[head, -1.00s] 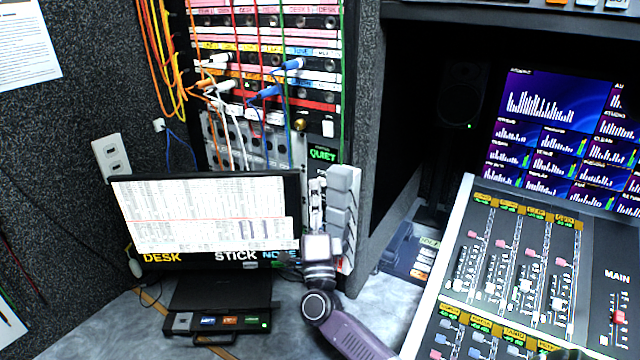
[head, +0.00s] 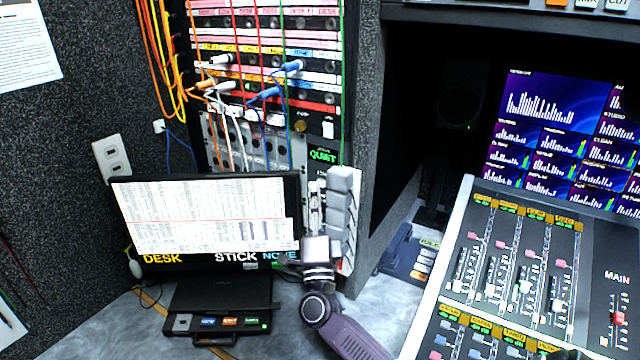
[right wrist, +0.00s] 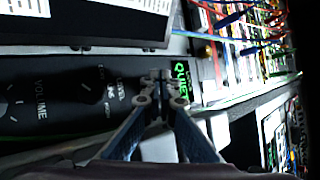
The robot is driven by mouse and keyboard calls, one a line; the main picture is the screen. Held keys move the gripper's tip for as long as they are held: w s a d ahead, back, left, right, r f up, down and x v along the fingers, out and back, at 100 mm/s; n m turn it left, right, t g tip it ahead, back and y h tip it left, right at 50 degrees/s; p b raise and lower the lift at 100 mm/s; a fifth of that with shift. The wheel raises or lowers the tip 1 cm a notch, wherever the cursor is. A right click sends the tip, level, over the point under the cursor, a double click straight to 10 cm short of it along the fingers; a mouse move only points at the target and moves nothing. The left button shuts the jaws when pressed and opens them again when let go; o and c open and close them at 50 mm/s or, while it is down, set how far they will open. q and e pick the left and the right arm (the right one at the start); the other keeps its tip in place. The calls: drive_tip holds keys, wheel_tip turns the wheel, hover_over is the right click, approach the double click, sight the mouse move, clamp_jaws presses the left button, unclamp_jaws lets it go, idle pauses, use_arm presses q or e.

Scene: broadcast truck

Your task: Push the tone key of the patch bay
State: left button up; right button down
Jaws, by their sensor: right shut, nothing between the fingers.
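The patch bay (head: 264,73) stands at the back in the head view, with rows of jacks and several plugged cords. It also shows at the top right of the right wrist view (right wrist: 242,38). At its lower right a small white key (head: 328,129) sits beside a brass knob (head: 300,126); I cannot read a tone label on it. My right gripper (head: 316,190) is below this key, pointing up, near the green QUIET display (head: 322,155). In the right wrist view its fingertips (right wrist: 160,76) are together and empty, beside the QUIET display (right wrist: 181,80). My left gripper is not in view.
A monitor (head: 205,220) stands left of my right arm. Grey blocks (head: 341,205) stand close on the gripper's right. A panel marked VOLUME (right wrist: 50,98) lies left of the fingers in the wrist view. A mixing desk (head: 520,260) fills the right side.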

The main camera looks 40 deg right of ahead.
drive_tip(key=shift+s+a, duration=0.2)
drive_tip(key=shift+a, duration=0.25)
drive_tip(key=shift+s+a+p, duration=0.2)
drive_tip(key=shift+s+a, duration=0.1)
drive_tip(key=shift+a, duration=0.5)
drive_tip(key=shift+s+a+p, duration=0.25)
drive_tip(key=shift+s+a, duration=0.1)
drive_tip(key=shift+a, duration=0.4)
drive_tip(key=shift+s+a+p, duration=0.2)
drive_tip(key=shift+s+a, duration=0.1)
drive_tip(key=shift+a, duration=0.5)
idle(0.8)
